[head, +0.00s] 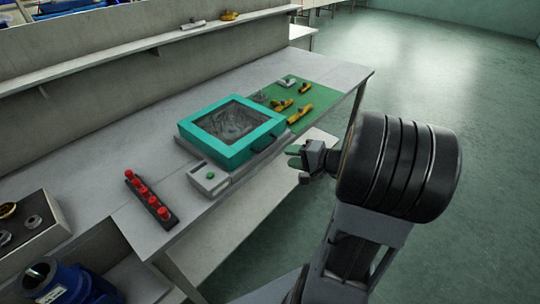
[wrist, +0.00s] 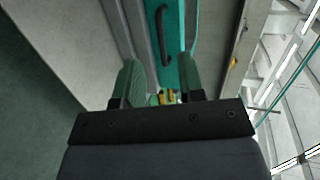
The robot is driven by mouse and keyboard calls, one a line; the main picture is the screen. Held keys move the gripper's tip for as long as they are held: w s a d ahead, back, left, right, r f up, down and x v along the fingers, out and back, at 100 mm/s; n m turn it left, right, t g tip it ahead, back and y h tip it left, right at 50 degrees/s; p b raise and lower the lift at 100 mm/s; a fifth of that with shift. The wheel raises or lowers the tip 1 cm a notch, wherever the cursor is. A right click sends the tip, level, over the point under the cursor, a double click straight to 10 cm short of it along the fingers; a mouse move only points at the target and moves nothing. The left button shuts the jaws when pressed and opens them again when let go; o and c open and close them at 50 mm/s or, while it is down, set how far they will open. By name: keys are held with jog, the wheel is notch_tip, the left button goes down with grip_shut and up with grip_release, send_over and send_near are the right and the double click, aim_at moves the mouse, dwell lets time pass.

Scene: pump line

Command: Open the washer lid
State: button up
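The washer is a grey box with a teal-framed lid (head: 257,142) around a dark window (head: 228,122). The lid lies flat and looks shut. A black bar handle (wrist: 161,35) stands on the teal front in the wrist view, ahead of my fingertips and roughly in line with the gap between them. My gripper (head: 293,156) is just right of the washer's front in the head view, apart from it. In the wrist view my gripper (wrist: 160,72) has its two green fingers spread with nothing between them.
A control box (head: 209,179) with a green button sits at the washer's near side. A green mat (head: 318,95) with several yellow parts lies behind it. A rack of red-topped pieces (head: 150,194) stands at the left. The floor to the right is clear.

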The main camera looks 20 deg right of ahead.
aim_at(272, 143)
jog(key=w+f, duration=0.1)
jog(key=w, duration=0.3)
jog(key=w+a+f+m+t+h, duration=0.1)
jog(key=w, duration=0.3)
jog(key=w+f+t, duration=0.1)
jog(key=w+f, duration=0.1)
jog(key=w, duration=0.2)
jog(key=shift+w+a+f+m, duration=0.1)
jog(key=shift+w+a+m, duration=0.2)
jog(key=shift+m, duration=0.1)
jog(key=shift+c, duration=0.2)
grip_shut()
